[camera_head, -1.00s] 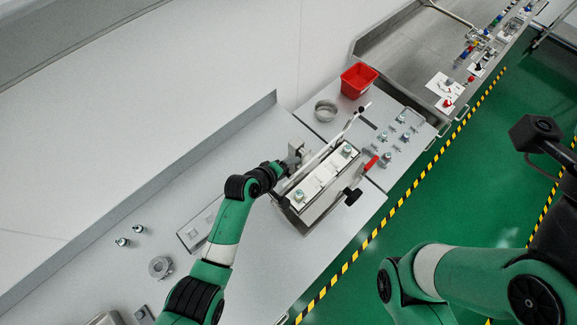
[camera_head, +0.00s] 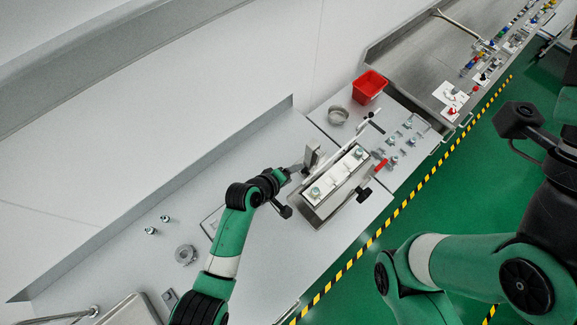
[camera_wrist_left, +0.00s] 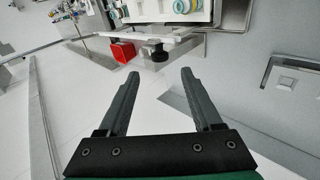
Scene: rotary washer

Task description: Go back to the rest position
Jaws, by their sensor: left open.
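My left gripper (camera_head: 296,170) is at the end of the green arm, above the grey bench, to the left of the washer fixture (camera_head: 340,183). In the left wrist view its two dark fingers (camera_wrist_left: 158,75) are spread apart with nothing between them. The fixture is a metal box with a pale top, two round fittings and a black knob (camera_head: 364,194).
A grey upright block (camera_head: 312,156) stands close to my left gripper. A red bin (camera_head: 369,87) and a metal cup (camera_head: 338,115) are farther back. Small fittings (camera_head: 151,230) and a round flange (camera_head: 186,255) lie on the left bench. A raised wall edges the bench.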

